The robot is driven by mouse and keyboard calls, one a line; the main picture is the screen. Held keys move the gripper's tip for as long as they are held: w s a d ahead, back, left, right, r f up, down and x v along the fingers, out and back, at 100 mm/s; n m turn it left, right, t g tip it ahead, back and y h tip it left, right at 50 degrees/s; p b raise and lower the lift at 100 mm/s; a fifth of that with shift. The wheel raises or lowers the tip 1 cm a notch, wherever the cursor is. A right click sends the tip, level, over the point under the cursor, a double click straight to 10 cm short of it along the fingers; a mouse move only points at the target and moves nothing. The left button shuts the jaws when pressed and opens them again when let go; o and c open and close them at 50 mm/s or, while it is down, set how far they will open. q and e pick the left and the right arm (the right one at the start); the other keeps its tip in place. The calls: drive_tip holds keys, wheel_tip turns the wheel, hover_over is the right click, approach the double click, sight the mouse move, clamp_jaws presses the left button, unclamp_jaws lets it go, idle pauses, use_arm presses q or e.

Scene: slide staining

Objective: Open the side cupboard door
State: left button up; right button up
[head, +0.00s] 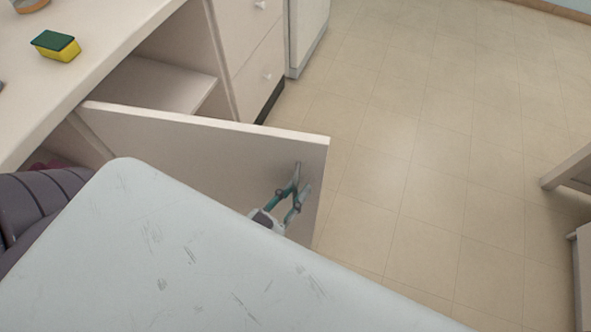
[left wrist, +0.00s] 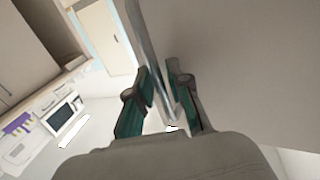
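The side cupboard door (head: 215,150) stands swung out from the cupboard (head: 165,75), whose shelf and inside show behind it. The door is a plain pale panel, and its free edge is at the right. My left gripper (head: 302,177) is at the near face of the door, close to that free edge. Its two teal fingers are apart. My right gripper is not in view.
A counter (head: 100,45) with a yellow and green sponge (head: 56,45) is at the upper left. Drawers (head: 255,60) stand beyond the cupboard. The tiled floor (head: 430,150) right of the door is clear; pale furniture (head: 575,170) stands at the right edge.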

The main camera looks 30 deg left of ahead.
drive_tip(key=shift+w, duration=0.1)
use_arm(q)
drive_tip(key=s+a, duration=0.1)
drive_tip(key=s, duration=0.6)
drive_tip(key=shift+s+a, duration=0.15)
drive_tip(key=shift+s, duration=0.05)
